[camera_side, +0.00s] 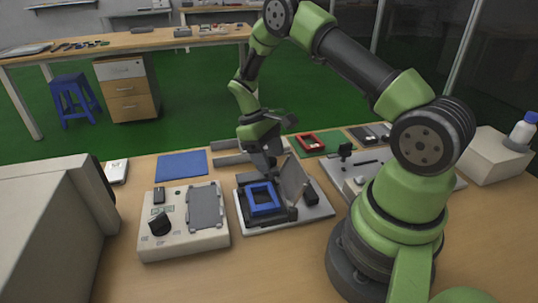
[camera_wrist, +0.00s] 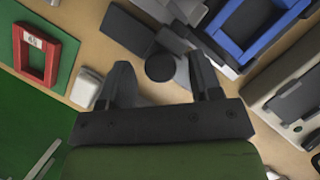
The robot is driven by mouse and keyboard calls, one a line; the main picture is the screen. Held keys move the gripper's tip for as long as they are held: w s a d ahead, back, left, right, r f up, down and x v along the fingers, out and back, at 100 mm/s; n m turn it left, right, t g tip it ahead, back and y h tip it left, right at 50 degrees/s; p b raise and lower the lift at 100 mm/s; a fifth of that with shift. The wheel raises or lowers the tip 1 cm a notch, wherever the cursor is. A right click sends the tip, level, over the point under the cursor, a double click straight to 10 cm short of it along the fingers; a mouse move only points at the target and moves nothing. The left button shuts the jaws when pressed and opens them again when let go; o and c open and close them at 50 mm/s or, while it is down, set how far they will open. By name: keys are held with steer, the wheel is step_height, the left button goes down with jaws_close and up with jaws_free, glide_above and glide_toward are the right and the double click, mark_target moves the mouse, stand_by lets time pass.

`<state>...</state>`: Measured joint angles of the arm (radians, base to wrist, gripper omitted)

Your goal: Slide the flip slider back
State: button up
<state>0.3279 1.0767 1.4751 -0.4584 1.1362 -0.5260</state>
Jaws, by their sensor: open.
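The flip fixture is a light base plate (camera_side: 316,213) with a raised, tilted grey flap (camera_side: 293,180). A blue square frame (camera_side: 263,198) lies in its dark holder; the frame also shows at the top of the wrist view (camera_wrist: 262,28). My gripper (camera_side: 266,166) points down at the fixture's far side, behind the frame and beside the flap. In the wrist view my gripper (camera_wrist: 162,80) has its fingers apart, with a dark round knob (camera_wrist: 160,68) showing between them. I cannot tell whether either finger touches it. Which part is the slider is not clear.
A control box (camera_side: 183,240) with a black dial stands left of the fixture. A blue mat (camera_side: 182,165) lies behind it. A red frame (camera_side: 312,142) lies on a green mat (camera_side: 333,146) behind. Another plate with a black-knobbed lever (camera_side: 345,150) is on the right.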

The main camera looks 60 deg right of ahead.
steer(key=shift+f, duration=0.1)
jaws_close()
steer(key=shift+s+d+f, duration=0.1)
steer(key=shift+s+d, duration=1.75)
steer(key=shift+s, duration=0.05)
jaws_free()
steer(key=shift+w+a, duration=0.1)
steer(key=shift+w, duration=0.1)
steer(key=shift+w+r, duration=0.2)
steer(key=shift+r, duration=0.3)
steer(key=v, duration=0.7)
steer(key=shift+s, duration=0.15)
